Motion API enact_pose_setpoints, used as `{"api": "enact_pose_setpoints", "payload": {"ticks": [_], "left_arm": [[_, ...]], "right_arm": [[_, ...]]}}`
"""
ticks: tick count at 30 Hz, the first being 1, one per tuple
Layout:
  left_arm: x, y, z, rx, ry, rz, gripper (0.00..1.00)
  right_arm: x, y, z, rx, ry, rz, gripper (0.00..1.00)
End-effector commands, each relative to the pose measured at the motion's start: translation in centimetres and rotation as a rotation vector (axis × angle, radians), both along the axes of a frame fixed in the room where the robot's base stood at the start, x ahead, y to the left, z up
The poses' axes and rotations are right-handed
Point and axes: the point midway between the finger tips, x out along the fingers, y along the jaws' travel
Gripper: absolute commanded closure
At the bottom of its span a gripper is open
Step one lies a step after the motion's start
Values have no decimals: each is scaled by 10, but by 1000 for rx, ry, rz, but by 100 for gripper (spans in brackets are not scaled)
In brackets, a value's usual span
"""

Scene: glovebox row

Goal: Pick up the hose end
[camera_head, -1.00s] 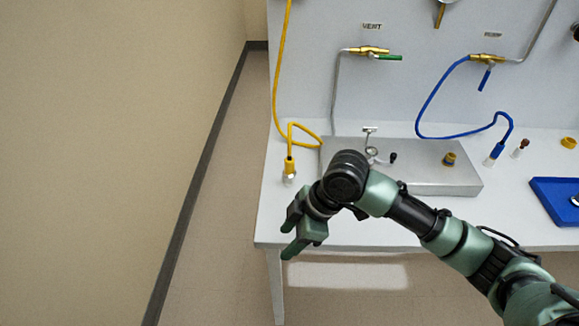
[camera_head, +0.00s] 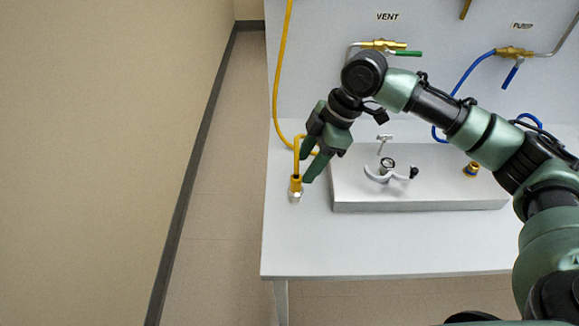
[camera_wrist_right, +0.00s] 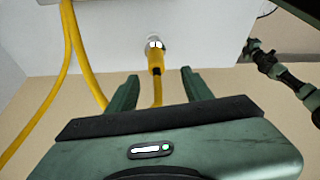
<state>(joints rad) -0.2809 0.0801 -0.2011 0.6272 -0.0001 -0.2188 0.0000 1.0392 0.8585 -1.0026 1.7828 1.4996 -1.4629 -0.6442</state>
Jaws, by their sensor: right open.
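The yellow hose end (camera_head: 296,187) is a yellow collar with a pale metal tip, at the left of the white bench top. It also shows in the right wrist view (camera_wrist_right: 156,62), just past and between my fingertips. My right gripper (camera_head: 306,168) is open and empty, close to the hose end, with its fingers angled down to the left. In the wrist view the fingers (camera_wrist_right: 160,76) stand apart on either side of the yellow hose, with gaps. The left gripper does not show in the head view; a small dark green arm part at the wrist view's right is unclear.
The yellow hose (camera_head: 278,95) hangs along the panel's left edge. A blue hose (camera_head: 470,72) is behind my right arm. The front bench top (camera_head: 350,240) is clear.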

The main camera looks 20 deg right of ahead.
Motion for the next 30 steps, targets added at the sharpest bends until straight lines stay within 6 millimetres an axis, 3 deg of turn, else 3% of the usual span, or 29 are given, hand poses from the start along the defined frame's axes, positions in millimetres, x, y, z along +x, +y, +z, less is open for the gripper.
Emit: {"api": "enact_pose_setpoints", "payload": {"ticks": [4, 14, 21, 28, 30], "left_arm": [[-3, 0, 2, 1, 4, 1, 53], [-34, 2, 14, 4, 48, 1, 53], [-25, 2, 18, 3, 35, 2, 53], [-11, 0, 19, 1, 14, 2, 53], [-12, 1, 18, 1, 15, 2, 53]], "right_arm": [[0, 3, -8, 0, 5, 0, 49], [5, 16, -46, 0, 5, 0, 49], [7, 25, -72, -1, 3, -1, 49], [8, 25, -74, -1, 1, -1, 49], [8, 25, -73, -1, 1, -1, 69]]}}
